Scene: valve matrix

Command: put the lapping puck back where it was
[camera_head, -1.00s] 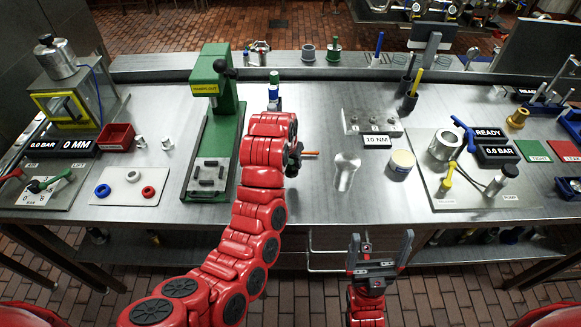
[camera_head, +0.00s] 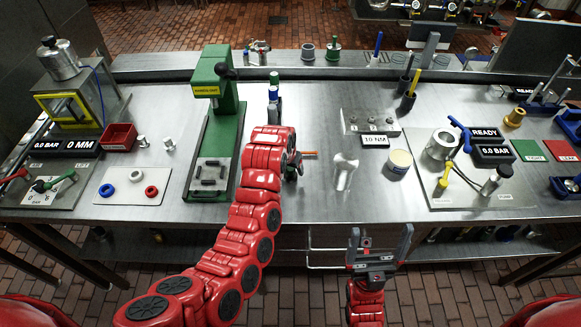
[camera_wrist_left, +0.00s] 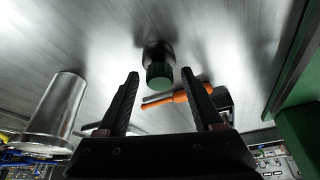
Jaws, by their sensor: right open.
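No part is labelled as the lapping puck, and I cannot tell for certain which it is. In the left wrist view a dark cylinder with a green end (camera_wrist_left: 158,72) shows between and just beyond my left fingertips (camera_wrist_left: 160,75). They are apart, and no grip on it shows. The cylinder is hidden in the head view, where my left arm covers most of the left gripper. A grey piece with a green top (camera_head: 333,50) stands on the back ledge. My right gripper (camera_head: 381,238) is open and empty at the bench's front edge.
An orange-handled tool (camera_wrist_left: 178,96) lies close beside the green-ended cylinder. A shiny metal cylinder (camera_head: 345,172) and a cream-lidded tin (camera_head: 399,162) stand to the right. The green press (camera_head: 213,130) stands close left of my left arm. A grey cup (camera_head: 308,52) is on the ledge.

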